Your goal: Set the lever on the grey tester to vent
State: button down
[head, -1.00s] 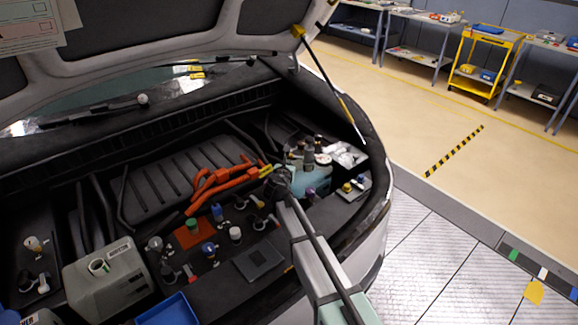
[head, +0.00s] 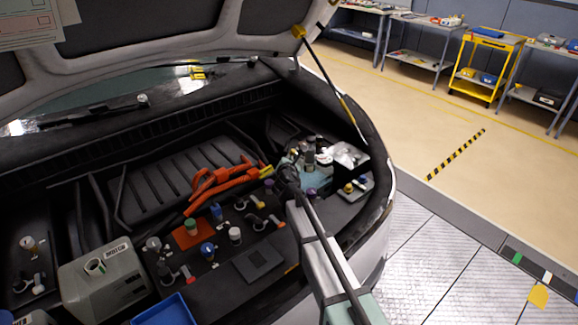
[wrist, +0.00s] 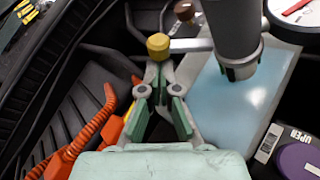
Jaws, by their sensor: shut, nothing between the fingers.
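The grey tester (wrist: 232,35) is an upright grey cylinder over a pale-blue tank (wrist: 240,95) in the wrist view. A pale lever with a yellow knob (wrist: 158,45) reaches left from it. A brown knob (wrist: 184,11) shows farther back. My gripper (wrist: 157,70) is shut and empty, its fingertips just short of the yellow knob; I cannot tell whether they touch it. In the head view the tester (head: 308,153) stands at the right of the engine bay, with my gripper (head: 288,172) at its left. The lever is too small to read there.
Orange cables (head: 222,183) run left of my gripper. A purple cap (wrist: 298,160) and a label sit at the wrist view's lower right, and a round dial (wrist: 290,6) at its upper right. A grey box (head: 100,280) and blue tray (head: 165,312) lie front left.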

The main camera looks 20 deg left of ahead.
jog(key=shift+d+r+m+y+b, duration=0.2)
jog(key=shift+r+m+y+b, duration=0.4)
jog(key=shift+m, duration=0.4)
jog(key=p+v, duration=0.2)
jog(key=v, duration=0.8)
